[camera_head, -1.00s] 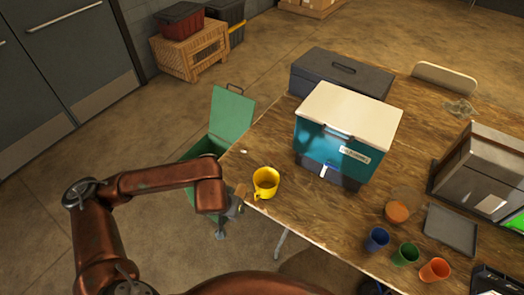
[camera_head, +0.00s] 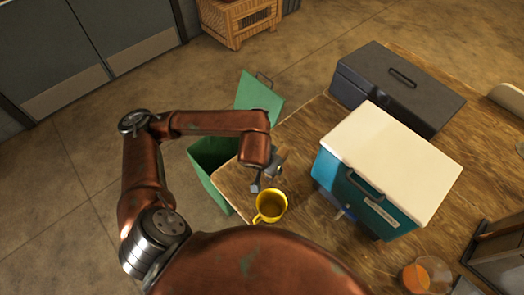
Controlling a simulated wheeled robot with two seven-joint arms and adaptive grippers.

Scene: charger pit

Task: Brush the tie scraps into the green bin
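The green bin (camera_head: 213,160) stands on the floor at the table's left corner with its lid (camera_head: 260,97) raised. My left gripper (camera_head: 268,180) is above that corner, beside the bin and just behind the yellow mug (camera_head: 270,207). It points down toward the tabletop. Its fingers are small and partly covered by my wrist, so I cannot tell whether they are open or hold anything. I cannot make out any tie scraps or a brush. My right gripper is out of view.
A teal cooler box (camera_head: 365,200) with a white lid stands right of the mug on the wooden table (camera_head: 315,125). A dark case (camera_head: 395,85) lies behind it. An orange cup (camera_head: 430,275) is at lower right. A wooden crate (camera_head: 240,20) stands on the floor at the back.

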